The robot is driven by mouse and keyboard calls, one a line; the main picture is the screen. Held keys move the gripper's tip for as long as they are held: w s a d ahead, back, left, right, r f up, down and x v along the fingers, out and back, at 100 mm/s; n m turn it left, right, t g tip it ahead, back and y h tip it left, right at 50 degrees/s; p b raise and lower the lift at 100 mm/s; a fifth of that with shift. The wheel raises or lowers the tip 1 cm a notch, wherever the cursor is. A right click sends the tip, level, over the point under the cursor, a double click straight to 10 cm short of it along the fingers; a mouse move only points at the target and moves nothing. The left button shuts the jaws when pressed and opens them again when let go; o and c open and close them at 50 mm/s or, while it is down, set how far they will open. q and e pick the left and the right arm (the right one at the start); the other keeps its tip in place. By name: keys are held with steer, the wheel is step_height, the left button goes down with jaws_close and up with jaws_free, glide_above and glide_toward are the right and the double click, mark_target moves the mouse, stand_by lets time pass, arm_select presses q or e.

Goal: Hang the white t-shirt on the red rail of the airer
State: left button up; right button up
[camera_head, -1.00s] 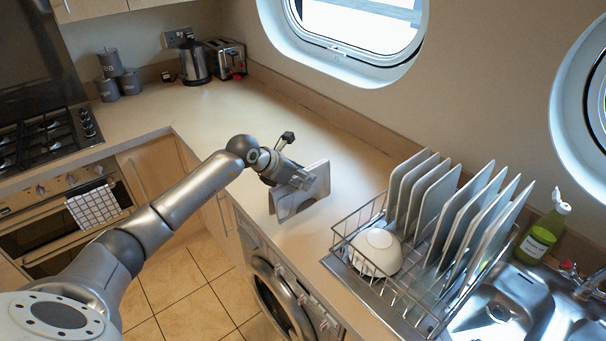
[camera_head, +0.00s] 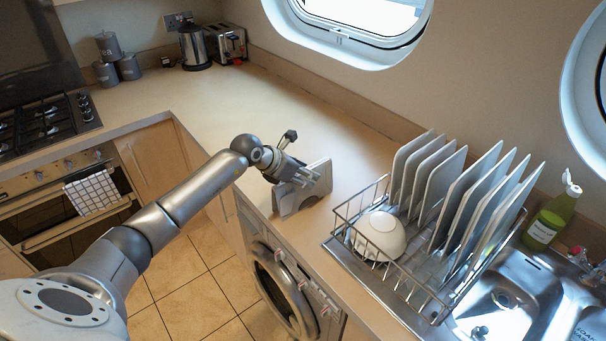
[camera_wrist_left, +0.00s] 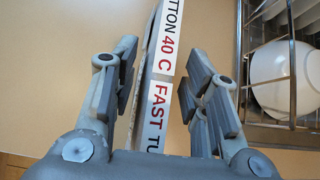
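No white t-shirt and no airer with a red rail show in either view. My left gripper (camera_head: 306,176) is over the counter at a grey, upright, panel-like object (camera_head: 290,203) near the counter's front edge. In the left wrist view its fingers (camera_wrist_left: 160,85) stand open on both sides of a thin piece with a white strip (camera_wrist_left: 158,100) printed "40 C" and "FAST". Gaps show between strip and fingers. I cannot tell whether this piece is part of the grey object. My right gripper is not in view.
A wire dish rack (camera_head: 338,232) with several plates and a white bowl (camera_head: 381,236) stands right of the gripper. A green bottle (camera_head: 550,220) and sink (camera_head: 500,295) lie beyond it. A washing machine (camera_head: 275,280) is below. The counter (camera_head: 235,110) behind is clear.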

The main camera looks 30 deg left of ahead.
arm_select(q)
steer(key=shift+o, duration=0.4)
steer(key=shift+s, duration=0.1)
steer(key=v, duration=1.2)
